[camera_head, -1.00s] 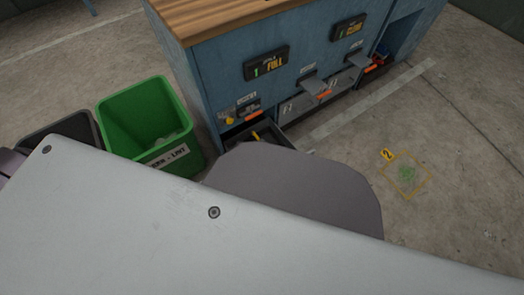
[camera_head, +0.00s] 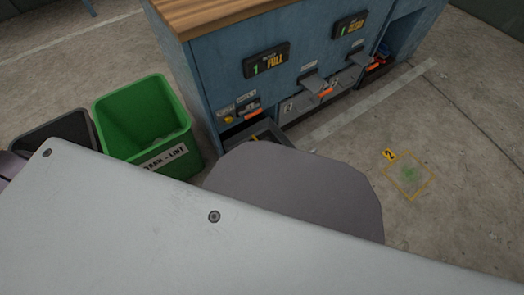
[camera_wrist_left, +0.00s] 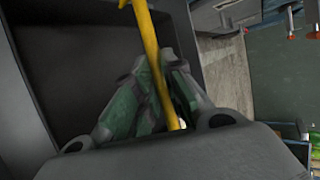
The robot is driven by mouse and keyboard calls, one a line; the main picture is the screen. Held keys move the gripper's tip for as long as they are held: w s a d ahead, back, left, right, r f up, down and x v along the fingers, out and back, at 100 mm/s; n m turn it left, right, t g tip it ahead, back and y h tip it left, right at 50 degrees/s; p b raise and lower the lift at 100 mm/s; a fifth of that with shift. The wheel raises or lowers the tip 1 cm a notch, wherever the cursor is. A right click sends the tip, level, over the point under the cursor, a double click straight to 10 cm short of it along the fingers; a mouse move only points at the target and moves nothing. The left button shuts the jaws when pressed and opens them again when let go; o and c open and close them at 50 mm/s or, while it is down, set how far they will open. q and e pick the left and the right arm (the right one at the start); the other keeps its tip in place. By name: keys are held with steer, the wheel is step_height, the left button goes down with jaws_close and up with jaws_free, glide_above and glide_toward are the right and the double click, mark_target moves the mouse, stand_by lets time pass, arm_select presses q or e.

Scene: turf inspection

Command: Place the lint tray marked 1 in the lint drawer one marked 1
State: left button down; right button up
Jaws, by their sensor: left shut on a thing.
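My left gripper (camera_wrist_left: 155,95) is shut on a yellow bar-like handle (camera_wrist_left: 148,30) in the left wrist view. Behind it is a dark, box-shaped interior (camera_wrist_left: 80,50), which I take for the lint tray or the drawer around it; I cannot tell which. In the head view an open dark drawer (camera_head: 276,129) juts from the lower left of the blue cabinet, with a bit of yellow (camera_head: 255,138) showing. My own grey body parts cover its near side and hide both grippers there. I cannot read a tray number.
A green bin (camera_head: 135,115) labelled for lint stands left of the blue cabinet (camera_head: 215,70), a dark bin (camera_head: 55,133) beside it. More drawer fronts (camera_head: 300,105) line the cabinet base. A yellow floor square (camera_head: 410,177) marked 2 lies right; the floor around it looks clear.

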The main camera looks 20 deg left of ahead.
steer(key=shift+w+r, duration=0.15)
steer(key=shift+r, duration=0.15)
arm_select(q)
steer(key=c, duration=1.5)
jaws_free()
arm_select(e)
steer(key=shift+f, duration=0.15)
arm_select(q)
steer(key=shift+s+r, duration=0.1)
steer(key=p+v, duration=0.5)
steer(key=v, duration=0.6)
steer(key=shift+s+r, duration=0.25)
steer(key=shift+s, duration=0.05)
arm_select(e)
steer(key=shift+h, duration=0.4)
steer(key=shift+s+d+r, duration=0.1)
steer(key=shift+d+r, duration=0.05)
steer(key=shift+r, duration=0.55)
steer(key=shift+s+d+r, duration=0.15)
steer(key=shift+r, duration=0.6)
steer(key=shift+s+d+r, duration=0.1)
steer(key=shift+d+r, duration=0.05)
steer(key=shift+r, duration=0.55)
arm_select(q)
steer(key=shift+a, duration=0.1)
steer(key=shift+r, duration=0.1)
